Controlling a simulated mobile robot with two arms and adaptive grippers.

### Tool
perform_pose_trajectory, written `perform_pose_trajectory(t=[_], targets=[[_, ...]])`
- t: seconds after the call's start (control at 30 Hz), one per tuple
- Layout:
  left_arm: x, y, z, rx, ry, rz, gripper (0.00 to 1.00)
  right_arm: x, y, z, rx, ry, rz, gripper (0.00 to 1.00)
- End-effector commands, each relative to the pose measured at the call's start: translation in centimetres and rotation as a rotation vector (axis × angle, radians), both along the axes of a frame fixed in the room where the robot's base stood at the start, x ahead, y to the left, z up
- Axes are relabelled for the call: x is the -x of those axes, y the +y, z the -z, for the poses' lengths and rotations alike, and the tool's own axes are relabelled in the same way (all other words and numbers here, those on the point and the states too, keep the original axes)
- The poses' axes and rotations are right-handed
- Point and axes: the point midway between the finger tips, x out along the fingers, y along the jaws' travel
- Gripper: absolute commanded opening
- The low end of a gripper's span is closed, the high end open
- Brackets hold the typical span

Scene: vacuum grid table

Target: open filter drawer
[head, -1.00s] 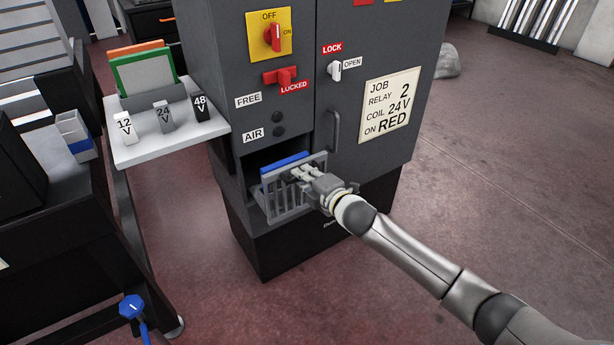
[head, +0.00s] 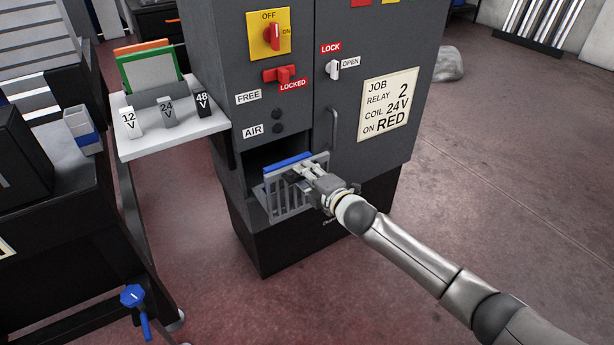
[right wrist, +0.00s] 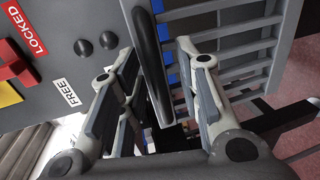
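The filter drawer is a grey slatted front (head: 285,197) low on the grey cabinet, with a blue-edged filter (head: 287,161) behind it. It stands partly out of its dark slot. My right gripper (head: 306,172) is at the drawer front. The slatted front (right wrist: 228,50) and a strip of blue also show there. My left gripper is not in view.
The cabinet (head: 225,60) carries a red switch, a red LOCKED lever (head: 282,74), a white LOCK/OPEN knob (head: 335,68) and a door handle (head: 333,128). A white shelf (head: 150,146) with voltage blocks juts out at left. A dark workbench stands further left.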

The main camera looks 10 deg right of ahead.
Motion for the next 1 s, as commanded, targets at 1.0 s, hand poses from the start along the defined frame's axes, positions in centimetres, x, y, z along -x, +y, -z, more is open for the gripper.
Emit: perform_pose_trajectory(t=[1.0], targets=[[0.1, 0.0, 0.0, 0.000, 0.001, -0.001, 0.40, 10.3, -3.8, -2.1, 0.000, 0.001, 0.000, 0.31]])
